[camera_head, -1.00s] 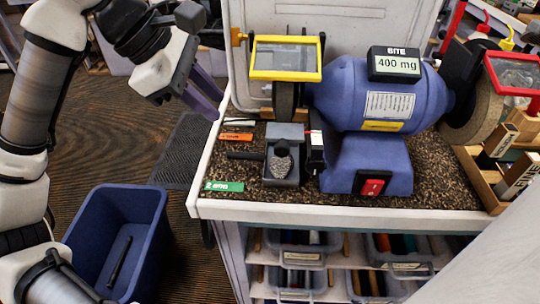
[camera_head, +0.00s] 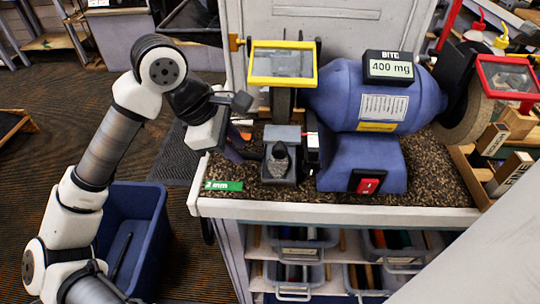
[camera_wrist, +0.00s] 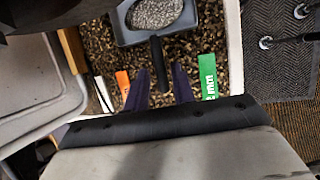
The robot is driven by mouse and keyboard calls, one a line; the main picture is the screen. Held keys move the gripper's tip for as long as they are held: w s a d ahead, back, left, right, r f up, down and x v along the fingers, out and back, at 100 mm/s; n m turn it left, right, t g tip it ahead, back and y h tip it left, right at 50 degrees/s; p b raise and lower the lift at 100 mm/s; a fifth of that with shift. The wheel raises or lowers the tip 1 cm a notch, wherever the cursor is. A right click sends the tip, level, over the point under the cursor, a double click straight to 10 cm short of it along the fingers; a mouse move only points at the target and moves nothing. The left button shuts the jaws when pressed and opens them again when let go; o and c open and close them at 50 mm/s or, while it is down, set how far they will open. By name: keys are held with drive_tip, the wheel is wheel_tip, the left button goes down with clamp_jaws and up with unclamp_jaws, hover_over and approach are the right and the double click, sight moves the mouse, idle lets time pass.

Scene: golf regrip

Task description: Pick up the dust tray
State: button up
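The dust tray (camera_head: 279,178) is a small grey tray on the speckled bench top, under the left grinding wheel. In the wrist view the dust tray (camera_wrist: 123,26) holds a heap of grey grit, and its dark handle (camera_wrist: 158,64) points toward me. My gripper (camera_wrist: 162,80) is open. Its two dark purple fingers lie either side of the handle's end in that view, with visible gaps; whether they are at handle height I cannot tell. In the head view my gripper (camera_head: 248,156) is just left of the tray, and the handle is hidden.
The blue bench grinder (camera_head: 370,95) stands right of the tray, with a yellow-framed shield (camera_head: 283,80) above. A green label (camera_head: 223,186) and an orange label (camera_wrist: 122,82) lie near the fingers. A blue bin (camera_head: 150,215) stands on the floor at left.

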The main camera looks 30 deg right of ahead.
drive_tip(key=shift+x, duration=1.1)
clamp_jaws()
drive_tip(key=shift+r, duration=0.2)
